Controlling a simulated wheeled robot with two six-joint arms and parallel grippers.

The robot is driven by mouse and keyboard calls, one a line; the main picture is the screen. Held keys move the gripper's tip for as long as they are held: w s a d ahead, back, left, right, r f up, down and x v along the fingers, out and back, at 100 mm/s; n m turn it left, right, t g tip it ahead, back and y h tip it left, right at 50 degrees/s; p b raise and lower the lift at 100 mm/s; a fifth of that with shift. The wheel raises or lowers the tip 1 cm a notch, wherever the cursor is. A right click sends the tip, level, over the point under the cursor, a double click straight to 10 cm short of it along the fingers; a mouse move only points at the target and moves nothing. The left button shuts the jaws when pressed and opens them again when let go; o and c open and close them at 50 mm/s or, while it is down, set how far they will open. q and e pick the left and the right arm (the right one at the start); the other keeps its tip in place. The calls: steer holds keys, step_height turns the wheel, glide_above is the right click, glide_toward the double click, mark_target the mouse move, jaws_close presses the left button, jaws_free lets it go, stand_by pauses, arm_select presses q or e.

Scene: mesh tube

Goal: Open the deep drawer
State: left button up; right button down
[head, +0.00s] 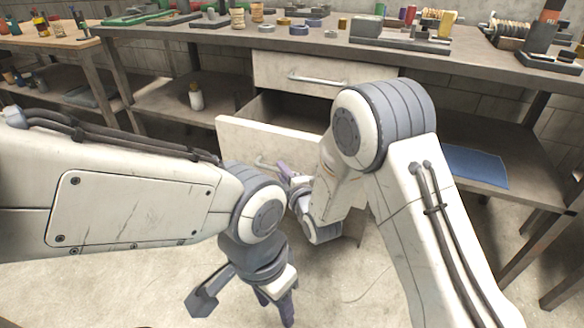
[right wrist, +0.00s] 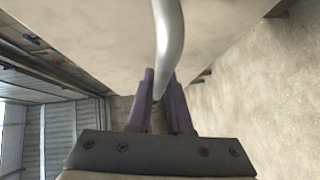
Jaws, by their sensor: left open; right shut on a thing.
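The deep drawer (head: 240,138) is the lower one under the workbench. It stands partly pulled out, with its dark inside showing behind the pale front. Its bar handle (head: 262,162) is partly hidden by my right arm. My right gripper (head: 284,172) is at the handle, and its purple fingers are shut on it. In the right wrist view, the curved metal handle (right wrist: 169,40) runs down between the fingers (right wrist: 160,80) against the pale drawer front (right wrist: 85,40). My left gripper (head: 275,308) hangs open and empty, low in front of the drawer.
A shut shallow drawer (head: 290,70) with its own handle sits above. The workbench top (head: 300,45) holds spools, tools and small parts. A white bottle (head: 196,96) stands on the shelf to the left, and a blue mat (head: 474,166) lies on the right shelf. The floor in front shows open room.

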arm_select(q)
steer(key=shift+s+f, duration=0.15)
steer(key=shift+s, duration=0.4)
arm_select(e)
steer(key=s, duration=0.1)
steer(key=s+a, duration=0.1)
steer(key=s, duration=0.2)
steer(key=shift+s+a, duration=0.35)
steer(key=shift+s, duration=0.05)
steer(key=c, duration=0.8)
jaws_free()
steer(key=shift+c, duration=0.2)
arm_select(q)
steer(key=shift+w, duration=0.1)
step_height(320, 180, up, 8)
steer(key=p, duration=0.7)
steer(key=shift+f, duration=0.25)
arm_select(e)
steer(key=v, duration=1)
steer(key=shift+d, duration=0.15)
steer(key=shift+s, duration=0.15)
